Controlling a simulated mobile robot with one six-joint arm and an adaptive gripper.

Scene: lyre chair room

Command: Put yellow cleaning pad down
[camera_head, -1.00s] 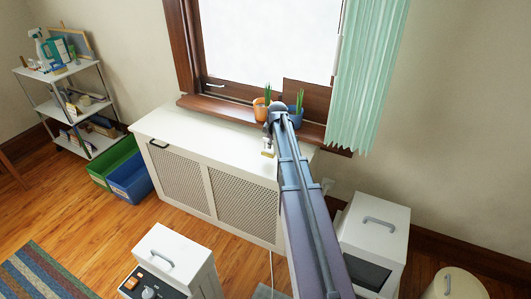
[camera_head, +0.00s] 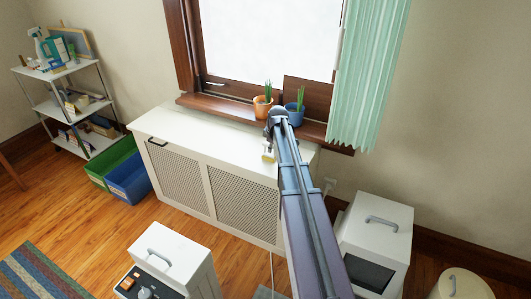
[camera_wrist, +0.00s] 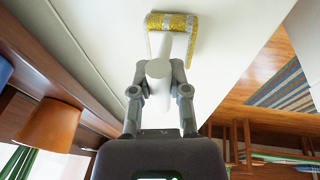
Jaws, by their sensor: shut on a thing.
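The yellow cleaning pad (camera_wrist: 170,21) shows at the top of the wrist view, with a pale handle running down from it between my fingers. My gripper (camera_wrist: 159,70) is shut on it. In the head view, my gripper (camera_head: 270,146) and the pad (camera_head: 268,157) are small, over the right part of the white cabinet top (camera_head: 200,128), below the window sill. The wrist view shows the white top behind the pad. I cannot tell whether the pad touches it.
An orange pot (camera_head: 262,107) and a blue pot (camera_head: 294,113) with plants stand on the sill close behind my gripper. The cabinet top to the left is clear. A green curtain (camera_head: 365,80) hangs at the right. Green and blue bins (camera_head: 128,180) stand left of the cabinet.

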